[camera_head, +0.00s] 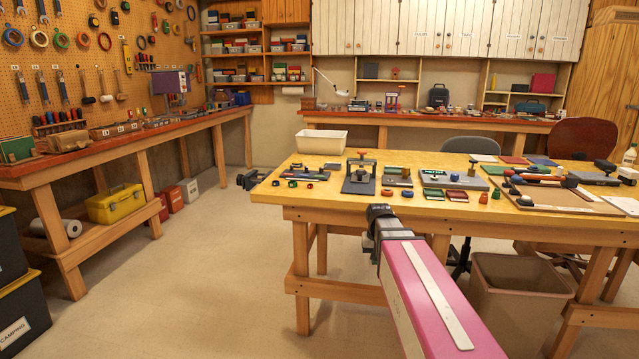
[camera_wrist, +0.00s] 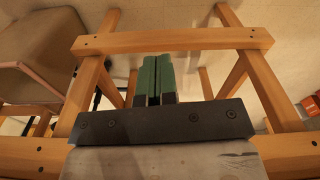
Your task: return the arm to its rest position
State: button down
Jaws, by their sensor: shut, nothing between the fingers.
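My pink arm (camera_head: 425,290) reaches up from the bottom right of the head view to a dark joint (camera_head: 380,222) in front of the yellow table's front edge. My gripper's fingers cannot be made out in the head view. In the wrist view my gripper (camera_wrist: 157,64) shows two green fingers side by side, shut with nothing between them. Beyond the fingers are the table's wooden legs and crossbar (camera_wrist: 172,39) and the pale floor.
The yellow-topped table (camera_head: 300,201) carries many small parts, a clamp-like stand (camera_head: 359,174) and a white tub (camera_head: 321,142). A bin (camera_head: 520,290) stands under its right side; it also shows in the wrist view (camera_wrist: 40,40).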

jog(key=s+f, duration=1.2)
jog(key=shift+s+f+n+g, duration=0.2)
jog(key=shift+f+n+g, duration=0.1)
jog(key=shift+f+n, duration=0.1)
